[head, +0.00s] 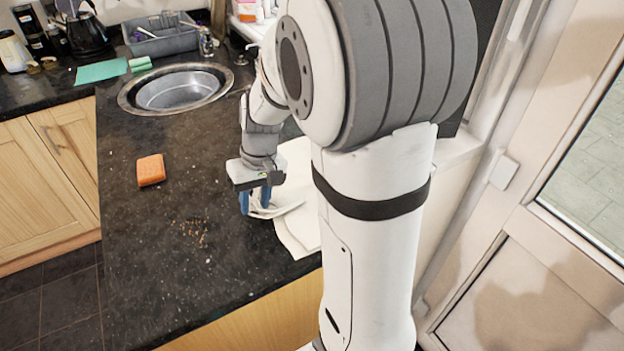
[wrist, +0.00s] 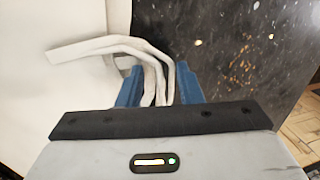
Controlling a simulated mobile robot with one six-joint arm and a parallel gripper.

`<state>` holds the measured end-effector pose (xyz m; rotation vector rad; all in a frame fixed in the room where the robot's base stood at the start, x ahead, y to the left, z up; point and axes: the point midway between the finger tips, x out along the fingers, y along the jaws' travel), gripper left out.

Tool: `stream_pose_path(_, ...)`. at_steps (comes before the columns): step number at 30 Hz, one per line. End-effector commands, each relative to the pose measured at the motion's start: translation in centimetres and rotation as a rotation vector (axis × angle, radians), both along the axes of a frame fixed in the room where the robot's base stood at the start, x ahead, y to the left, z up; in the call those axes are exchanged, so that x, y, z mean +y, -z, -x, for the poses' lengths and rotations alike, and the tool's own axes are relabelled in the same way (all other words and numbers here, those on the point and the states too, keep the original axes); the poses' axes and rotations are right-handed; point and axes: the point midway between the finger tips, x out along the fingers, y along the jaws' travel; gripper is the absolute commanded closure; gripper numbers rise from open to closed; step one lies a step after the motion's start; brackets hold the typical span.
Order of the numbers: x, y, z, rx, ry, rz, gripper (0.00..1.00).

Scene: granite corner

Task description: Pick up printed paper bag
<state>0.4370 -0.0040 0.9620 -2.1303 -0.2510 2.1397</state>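The paper bag (head: 297,180) is pale, near white, and lies on the dark granite counter, partly hidden behind my arm. No print is readable on it. The bag's white face (wrist: 50,100) fills the left of the wrist view, and its looped handles rise from it. My gripper (head: 256,200) points down at the bag's left side.
An orange sponge (head: 151,170) and a patch of brown crumbs (head: 194,232) lie on the counter (head: 150,270) to the left. A round sink (head: 176,90) is behind, with a grey dish rack (head: 165,40) beyond it. A glazed door (head: 560,190) stands at the right.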

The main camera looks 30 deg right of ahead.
Motion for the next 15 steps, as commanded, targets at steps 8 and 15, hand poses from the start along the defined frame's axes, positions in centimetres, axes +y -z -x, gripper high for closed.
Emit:
stream_pose_path(8,-0.04,-0.01,0.01,0.000,0.001,0.000,0.76)
stream_pose_path(15,-0.07,-0.01,0.02,0.000,0.001,0.000,0.96)
